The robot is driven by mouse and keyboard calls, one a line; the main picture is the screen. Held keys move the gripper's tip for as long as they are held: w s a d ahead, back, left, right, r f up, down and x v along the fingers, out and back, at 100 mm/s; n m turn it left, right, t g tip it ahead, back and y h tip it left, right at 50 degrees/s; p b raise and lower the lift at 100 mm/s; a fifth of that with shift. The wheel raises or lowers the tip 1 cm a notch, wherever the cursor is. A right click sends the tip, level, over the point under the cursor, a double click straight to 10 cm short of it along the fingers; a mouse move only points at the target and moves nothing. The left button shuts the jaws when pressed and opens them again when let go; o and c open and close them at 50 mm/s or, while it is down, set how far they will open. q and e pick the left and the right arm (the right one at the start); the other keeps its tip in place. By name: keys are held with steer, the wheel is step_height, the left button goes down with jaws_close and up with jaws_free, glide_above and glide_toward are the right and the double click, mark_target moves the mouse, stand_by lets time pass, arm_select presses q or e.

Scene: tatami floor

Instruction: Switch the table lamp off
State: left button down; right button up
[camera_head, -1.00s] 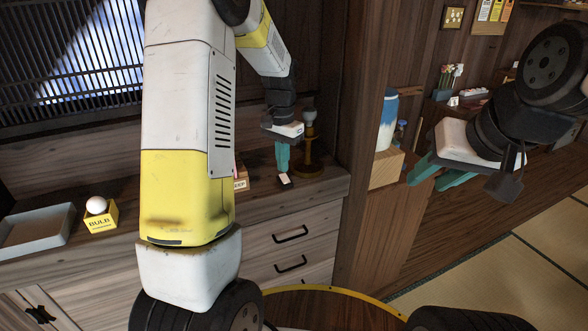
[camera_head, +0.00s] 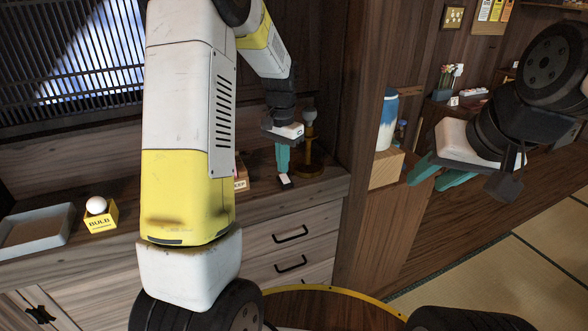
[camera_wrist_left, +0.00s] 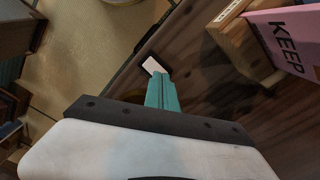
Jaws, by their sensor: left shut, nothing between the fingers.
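The table lamp (camera_head: 309,145) stands at the right end of the cabinet top, a dark turned stand with a pale top. It looks unlit. My left gripper (camera_head: 283,172) points down in front of the lamp, its teal fingers together and empty. A small black-and-white block (camera_head: 285,181), perhaps the lamp's switch, lies right below the fingertips. In the left wrist view its white face (camera_wrist_left: 154,66) shows at the fingertips (camera_wrist_left: 160,78); I cannot tell whether they touch. My right gripper (camera_head: 437,174) hangs at the right, its teal fingers apart and empty, far from the lamp.
A wooden holder with a pink "KEEP" card (camera_wrist_left: 290,38) stands beside my left gripper. A yellow bulb box (camera_head: 101,220) with a white bulb and a grey tray (camera_head: 37,232) sit at the left. A wooden post (camera_head: 356,130) rises right of the lamp.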

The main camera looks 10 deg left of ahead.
mark_target(283, 176)
arm_select(q)
steer(key=shift+f, duration=0.75)
steer(key=shift+r, duration=3.55)
steer(key=s+r+n+t+h, duration=0.1)
steer(key=s+r+n+t, duration=0.15)
steer(key=s+r, duration=0.8)
steer(key=s+d+n+t+h, duration=0.1)
steer(key=s+d+n+t, duration=0.1)
steer(key=s, duration=1.1)
steer(key=shift+s+t, duration=0.4)
steer(key=shift+t, duration=0.45)
